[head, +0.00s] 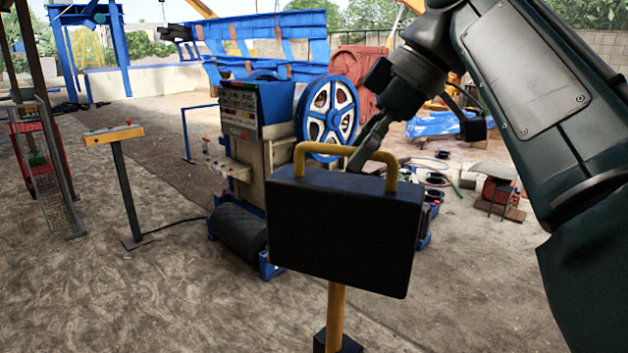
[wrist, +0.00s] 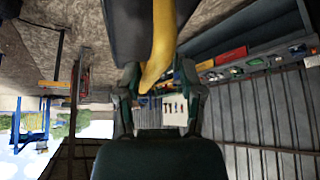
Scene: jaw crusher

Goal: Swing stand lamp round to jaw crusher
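The stand lamp (head: 345,235) is a black box-shaped head with a yellow handle on top, on a yellow post (head: 336,315) with a dark foot. Its dark back faces me. My gripper (head: 360,160) is at the right part of the handle, reaching down from the upper right. In the wrist view, my gripper (wrist: 160,75) has its fingers apart on either side of the yellow handle (wrist: 162,45); firm contact does not show. The jaw crusher (head: 283,155), with a blue-and-white flywheel (head: 328,116), stands behind the lamp, partly hidden by it.
A yellow control box (head: 113,134) on a post stands at the left, its cable running towards the crusher. A red frame (head: 45,170) is farther left. Pipes and small parts lie on the ground right of the crusher. Open dirt ground (head: 130,300) lies at the front left.

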